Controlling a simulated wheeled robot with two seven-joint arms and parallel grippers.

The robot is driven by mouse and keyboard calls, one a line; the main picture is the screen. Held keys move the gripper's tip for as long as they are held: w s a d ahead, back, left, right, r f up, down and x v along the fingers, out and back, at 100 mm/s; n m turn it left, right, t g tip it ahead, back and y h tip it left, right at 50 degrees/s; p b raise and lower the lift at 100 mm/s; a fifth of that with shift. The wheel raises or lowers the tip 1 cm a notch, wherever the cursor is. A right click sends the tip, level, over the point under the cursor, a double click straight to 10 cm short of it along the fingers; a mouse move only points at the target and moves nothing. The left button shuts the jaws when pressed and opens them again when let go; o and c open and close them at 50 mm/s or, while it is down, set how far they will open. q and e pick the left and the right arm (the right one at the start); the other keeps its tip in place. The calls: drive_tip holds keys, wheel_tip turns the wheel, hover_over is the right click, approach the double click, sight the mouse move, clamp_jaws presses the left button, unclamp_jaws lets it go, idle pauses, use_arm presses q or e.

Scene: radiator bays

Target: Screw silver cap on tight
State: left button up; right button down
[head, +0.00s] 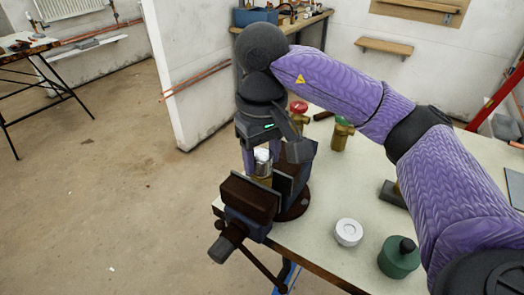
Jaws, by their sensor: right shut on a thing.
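My right gripper (263,160) points down over the vise at the bench corner. It is shut on the silver cap (263,168), which has a pale top between the fingers. The cap sits upright at the top of a brass fitting (261,181). The fitting stands between the jaws of the dark vise (249,197), and its lower part is hidden. The thread and any gap under the cap are too small to tell. My left gripper is out of the picture.
The pale bench (323,202) holds a white round part (348,232), a green pot with a black knob (399,258), a red-topped valve (299,112) and a green-topped valve (341,133). The vise handle (262,268) hangs off the front edge. Open floor lies left.

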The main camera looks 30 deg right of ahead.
drive_tip(key=m+p, duration=0.1)
drive_tip(key=m, duration=0.5)
drive_tip(key=shift+r, duration=0.2)
drive_tip(key=m+p, duration=0.2)
drive_tip(key=m, duration=0.7)
drive_tip(key=m+p, duration=0.3)
drive_tip(key=m, duration=0.9)
drive_tip(key=shift+f, duration=0.15)
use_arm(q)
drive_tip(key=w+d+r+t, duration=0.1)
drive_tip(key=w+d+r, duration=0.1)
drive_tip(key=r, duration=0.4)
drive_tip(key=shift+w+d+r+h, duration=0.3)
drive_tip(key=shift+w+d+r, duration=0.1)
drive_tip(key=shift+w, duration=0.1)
use_arm(e)
drive_tip(key=shift+f+m, duration=0.1)
drive_tip(key=shift+m, duration=0.2)
drive_tip(key=shift+c, duration=1.6)
unclamp_jaws()
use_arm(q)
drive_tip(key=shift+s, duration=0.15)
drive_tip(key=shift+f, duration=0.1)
